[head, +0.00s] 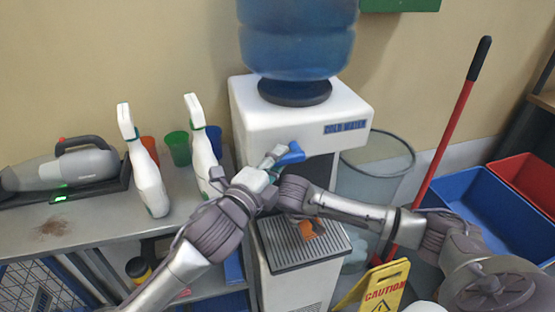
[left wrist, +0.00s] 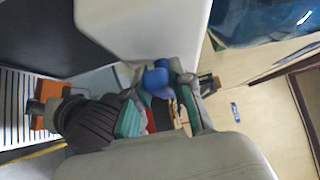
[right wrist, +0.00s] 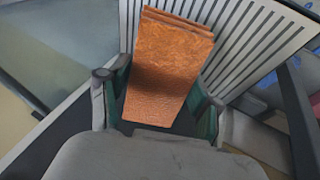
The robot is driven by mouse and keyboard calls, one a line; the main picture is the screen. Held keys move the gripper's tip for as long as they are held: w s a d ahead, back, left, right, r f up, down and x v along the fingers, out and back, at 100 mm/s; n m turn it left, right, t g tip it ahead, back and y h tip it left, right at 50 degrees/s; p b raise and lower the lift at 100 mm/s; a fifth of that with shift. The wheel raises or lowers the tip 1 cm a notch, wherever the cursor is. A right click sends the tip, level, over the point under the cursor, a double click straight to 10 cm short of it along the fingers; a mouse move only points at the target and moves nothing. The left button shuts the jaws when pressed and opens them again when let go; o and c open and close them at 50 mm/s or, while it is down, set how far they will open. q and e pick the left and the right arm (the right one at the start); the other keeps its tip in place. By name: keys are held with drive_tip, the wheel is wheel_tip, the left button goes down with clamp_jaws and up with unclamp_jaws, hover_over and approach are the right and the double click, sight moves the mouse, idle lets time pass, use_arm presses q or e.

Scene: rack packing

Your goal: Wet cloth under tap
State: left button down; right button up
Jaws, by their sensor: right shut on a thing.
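The orange cloth (head: 311,229) hangs above the cooler's drip tray (head: 305,250). My right gripper (right wrist: 158,95) is shut on the cloth, and the folded cloth (right wrist: 170,60) fills the space between its fingers. The water cooler (head: 300,108) has a blue tap lever (head: 290,153) at its front. My left gripper (head: 272,160) is at this lever. In the left wrist view the blue lever (left wrist: 157,80) shows near the fingertips, with the fingers apart on either side. I cannot tell whether they touch it. The spout is hidden, and no water stream shows.
A grey bench (head: 90,225) at left holds two white spray bottles (head: 147,175), cups and a handheld vacuum (head: 65,168). A yellow caution sign (head: 375,288), a red-handled pole (head: 445,135) and a blue bin (head: 505,200) stand at right. My forearms nearly cross before the cooler.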

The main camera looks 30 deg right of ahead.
use_arm(q)
drive_tip(key=shift+f, duration=0.1)
drive_tip(key=shift+d+f+n+t+h, duration=0.1)
drive_tip(key=shift+f+n+t+h, duration=0.35)
drive_tip(key=shift+n+h, duration=0.5)
drive_tip(key=c, duration=1)
unclamp_jaws()
